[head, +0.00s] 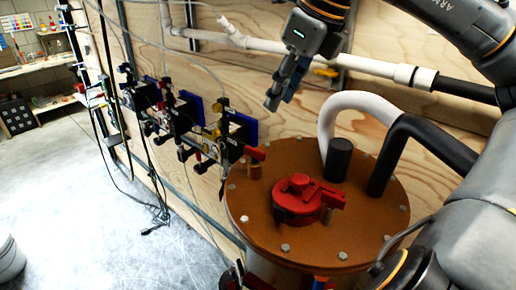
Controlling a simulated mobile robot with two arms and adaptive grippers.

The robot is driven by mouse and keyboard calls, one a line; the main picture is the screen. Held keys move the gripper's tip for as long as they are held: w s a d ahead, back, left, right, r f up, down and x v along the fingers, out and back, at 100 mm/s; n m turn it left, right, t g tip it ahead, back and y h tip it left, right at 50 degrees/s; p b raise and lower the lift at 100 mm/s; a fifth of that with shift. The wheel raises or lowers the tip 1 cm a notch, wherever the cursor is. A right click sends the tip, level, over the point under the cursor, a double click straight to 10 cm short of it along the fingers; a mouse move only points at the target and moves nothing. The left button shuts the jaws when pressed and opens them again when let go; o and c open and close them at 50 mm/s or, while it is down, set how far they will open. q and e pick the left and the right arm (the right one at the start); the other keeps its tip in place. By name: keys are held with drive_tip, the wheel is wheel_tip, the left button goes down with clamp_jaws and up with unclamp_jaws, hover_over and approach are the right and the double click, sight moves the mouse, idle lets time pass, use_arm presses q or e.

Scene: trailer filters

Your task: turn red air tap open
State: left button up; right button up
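A small red lever handle (255,153) sits on a brass fitting (254,170) at the back-left edge of the tank's brown lid (262,222). A larger red cap with a lever (302,197) sits in the middle of the lid. I cannot tell for certain which red part is the air tap. My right gripper (272,102) hangs from the top, above and behind the lid, apart from both red parts. Its fingers are seen edge-on, so their opening is unclear. My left gripper is not in view.
A white hose (340,108) and a black hose (410,140) curve down to the lid's back right, beside a black cylinder (339,158). Valves with blue plates (243,127) line the wooden wall. A pale pipe (270,46) runs along it. Open floor (110,235) lies left.

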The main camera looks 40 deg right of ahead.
sight(256, 150)
drive_tip(key=p+x, duration=0.1)
drive_tip(key=x, duration=0.5)
drive_tip(key=p+x, duration=0.2)
drive_tip(key=x, duration=0.4)
drive_tip(key=shift+w+d+f, duration=0.15)
drive_tip(key=shift+d+f, duration=0.05)
drive_tip(key=shift+f, duration=0.15)
drive_tip(key=shift+w+a+f, duration=0.1)
drive_tip(key=shift+w+f, duration=0.15)
drive_tip(key=shift+f, duration=0.45)
drive_tip(key=shift+c, duration=0.4)
clamp_jaws()
